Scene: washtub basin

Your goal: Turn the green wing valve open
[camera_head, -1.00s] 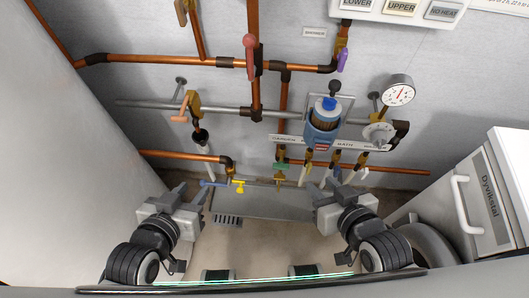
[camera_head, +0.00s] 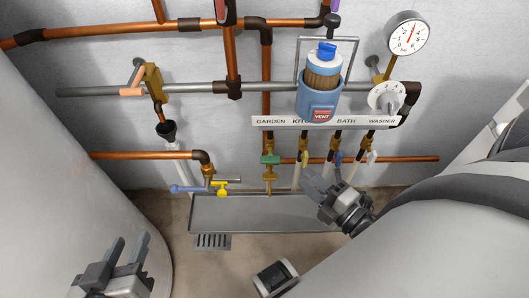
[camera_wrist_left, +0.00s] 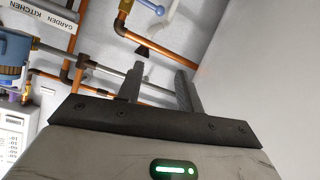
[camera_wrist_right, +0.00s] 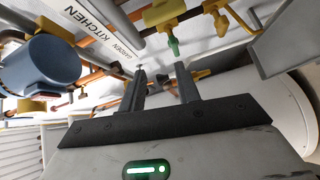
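The green wing valve (camera_head: 270,159) sits on the brass fitting under the GARDEN end of the label strip (camera_head: 325,122). It also shows in the right wrist view (camera_wrist_right: 173,46), just beyond the fingertips and slightly right of the middle between them. My right gripper (camera_head: 312,184) is open and empty, to the right of and below the green valve in the head view, not touching it. My left gripper (camera_head: 122,250) is open and empty, low at the left and far from the valve. I cannot pick out the green valve in the left wrist view.
A blue vent canister (camera_head: 319,98) is above. A yellow tap (camera_head: 221,188) is lower left. A metal tray (camera_head: 235,214) lies below. A large grey cylinder (camera_head: 75,190) stands left.

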